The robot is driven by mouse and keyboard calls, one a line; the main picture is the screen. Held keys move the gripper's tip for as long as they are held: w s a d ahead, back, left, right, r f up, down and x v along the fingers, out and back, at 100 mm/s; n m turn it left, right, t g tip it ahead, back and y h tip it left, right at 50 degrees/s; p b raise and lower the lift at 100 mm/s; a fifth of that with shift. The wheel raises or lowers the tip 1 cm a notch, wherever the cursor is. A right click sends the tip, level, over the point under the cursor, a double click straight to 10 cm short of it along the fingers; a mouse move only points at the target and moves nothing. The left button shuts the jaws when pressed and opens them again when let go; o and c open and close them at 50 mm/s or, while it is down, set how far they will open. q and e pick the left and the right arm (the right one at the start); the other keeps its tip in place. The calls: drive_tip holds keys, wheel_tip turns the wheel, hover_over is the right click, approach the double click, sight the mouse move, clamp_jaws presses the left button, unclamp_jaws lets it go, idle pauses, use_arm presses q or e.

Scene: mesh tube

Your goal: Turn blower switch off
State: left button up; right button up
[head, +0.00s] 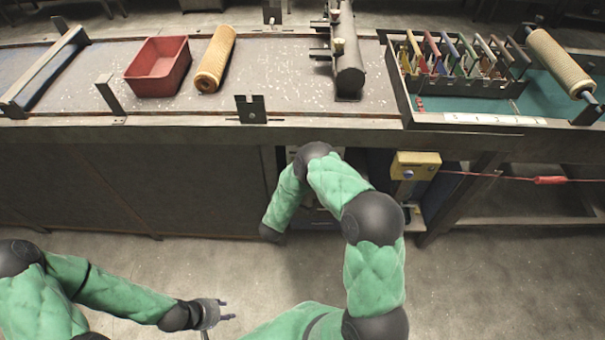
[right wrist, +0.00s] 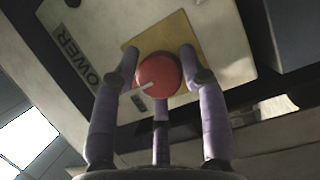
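In the right wrist view, a round red switch knob (right wrist: 158,74) with a white pointer bar sits on a yellow plate (right wrist: 188,28). The pointer aims to the lower left. In the head view the right hand and the switch are hidden under the bench, behind my right arm. My left gripper (head: 226,310) is open and empty, low over the floor.
The bench (head: 190,134) spans the view, carrying a red bin (head: 158,66), a yellow mesh tube (head: 215,58), a dark cylinder (head: 346,50) and a tool rack (head: 465,60). A yellow box (head: 415,165) with a red cord (head: 549,180) hangs below its front edge. The floor in front is clear.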

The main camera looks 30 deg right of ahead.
drive_tip(key=shift+o, duration=1.3)
drive_tip(key=shift+w+a+f, duration=0.15)
drive_tip(key=shift+a, duration=0.05)
drive_tip(key=v, duration=1.2)
drive_tip(key=shift+d, duration=0.1)
